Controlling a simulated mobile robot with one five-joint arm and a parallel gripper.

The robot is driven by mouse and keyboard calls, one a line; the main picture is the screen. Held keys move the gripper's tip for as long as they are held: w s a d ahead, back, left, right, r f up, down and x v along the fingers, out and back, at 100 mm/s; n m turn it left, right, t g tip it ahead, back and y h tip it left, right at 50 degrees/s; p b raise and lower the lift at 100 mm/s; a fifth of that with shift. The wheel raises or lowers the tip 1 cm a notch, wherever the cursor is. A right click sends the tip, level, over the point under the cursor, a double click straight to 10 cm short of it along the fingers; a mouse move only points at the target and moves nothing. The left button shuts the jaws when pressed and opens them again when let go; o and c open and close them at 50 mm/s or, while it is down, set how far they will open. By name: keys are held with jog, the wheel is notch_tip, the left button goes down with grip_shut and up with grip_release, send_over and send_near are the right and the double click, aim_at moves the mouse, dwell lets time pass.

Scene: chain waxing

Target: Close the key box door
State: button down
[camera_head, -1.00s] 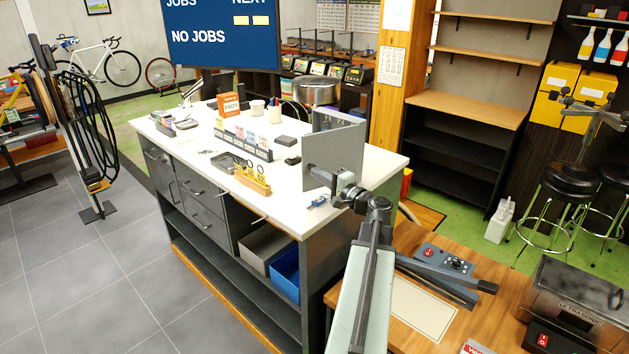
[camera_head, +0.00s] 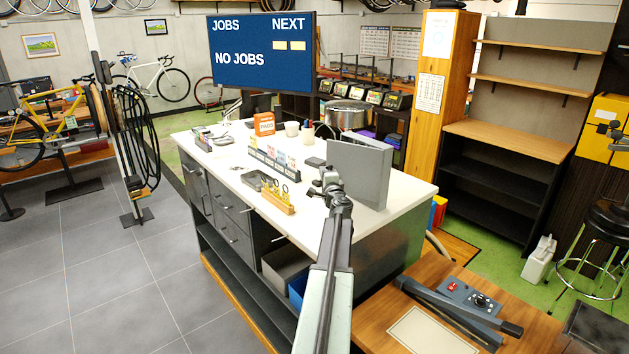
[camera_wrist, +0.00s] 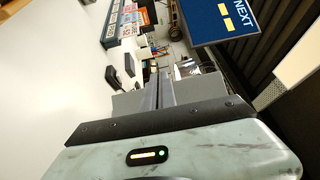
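The grey key box (camera_head: 390,176) stands on the white counter near its right end. My gripper (camera_head: 325,181) is just left of the door's left edge, above the counter; contact with the door is unclear. In the wrist view, my gripper's fingers (camera_wrist: 159,92) lie side by side, shut, with nothing visible between them.
A yellow rack with keys (camera_head: 279,200) and a card holder (camera_head: 272,166) stand on the white counter (camera_head: 240,172) left of my gripper. A wooden bench (camera_head: 385,335) with a grey device is at the lower right. The jobs screen (camera_head: 262,52) hangs behind.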

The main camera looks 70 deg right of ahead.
aim_at(331, 166)
jog(key=shift+s+d, duration=0.15)
jog(key=shift+d, duration=1.6)
jog(key=shift+s+d, duration=0.1)
jog(key=shift+d, duration=1.65)
jog(key=shift+a, duration=0.1)
jog(key=w+a, duration=0.2)
jog(key=a, duration=0.4)
jog(key=w+a, duration=0.3)
jog(key=a, duration=0.3)
jog(key=shift+w+a+f+b, duration=0.3)
jog(key=shift+f+b, duration=0.05)
